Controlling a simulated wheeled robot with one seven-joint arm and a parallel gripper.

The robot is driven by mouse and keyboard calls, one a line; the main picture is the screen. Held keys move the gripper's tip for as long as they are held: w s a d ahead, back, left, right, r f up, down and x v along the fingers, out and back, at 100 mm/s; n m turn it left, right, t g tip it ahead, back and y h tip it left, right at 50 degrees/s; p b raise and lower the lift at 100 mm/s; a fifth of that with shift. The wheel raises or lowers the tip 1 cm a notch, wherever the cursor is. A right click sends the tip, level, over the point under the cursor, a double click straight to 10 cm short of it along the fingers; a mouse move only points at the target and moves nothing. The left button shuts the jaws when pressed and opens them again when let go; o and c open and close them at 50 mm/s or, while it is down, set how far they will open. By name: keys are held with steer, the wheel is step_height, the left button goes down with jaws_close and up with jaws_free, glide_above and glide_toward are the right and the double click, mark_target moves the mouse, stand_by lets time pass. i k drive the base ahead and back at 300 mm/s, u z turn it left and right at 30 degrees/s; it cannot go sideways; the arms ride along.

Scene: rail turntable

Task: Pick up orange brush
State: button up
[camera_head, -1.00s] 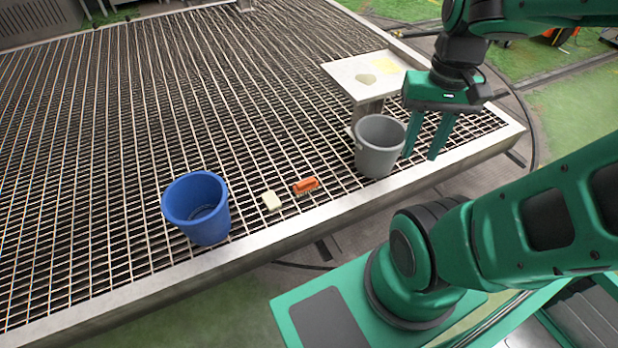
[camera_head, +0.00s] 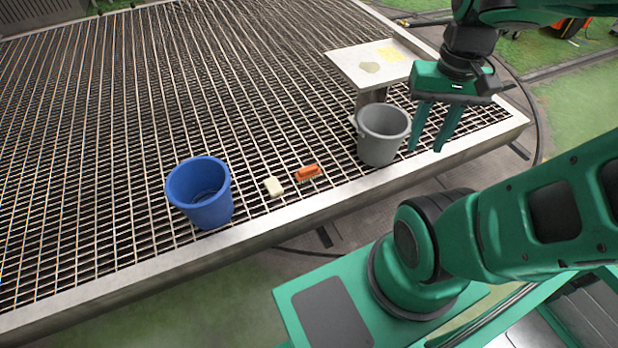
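The orange brush (camera_head: 308,172) lies on the metal grating near its front edge, between a cream block and the grey bucket. My gripper (camera_head: 424,150) is to the right of the brush and higher up, beside the grey bucket's right side in the picture. Its two green fingers point down and stand apart with nothing between them. The brush is in plain view and nothing covers it.
A cream block (camera_head: 274,187) lies just left of the brush. A blue bucket (camera_head: 201,207) stands further left and a grey bucket (camera_head: 381,140) to the right. A white tray table (camera_head: 345,68) is behind the grey bucket. The grating (camera_head: 150,90) behind is clear.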

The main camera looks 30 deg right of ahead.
mark_target(313, 171)
steer(key=k, duration=0.95)
steer(key=u, duration=0.55)
steer(key=i, duration=1.15)
steer(key=z, duration=0.7)
steer(key=i, duration=0.7)
steer(key=z, duration=0.45)
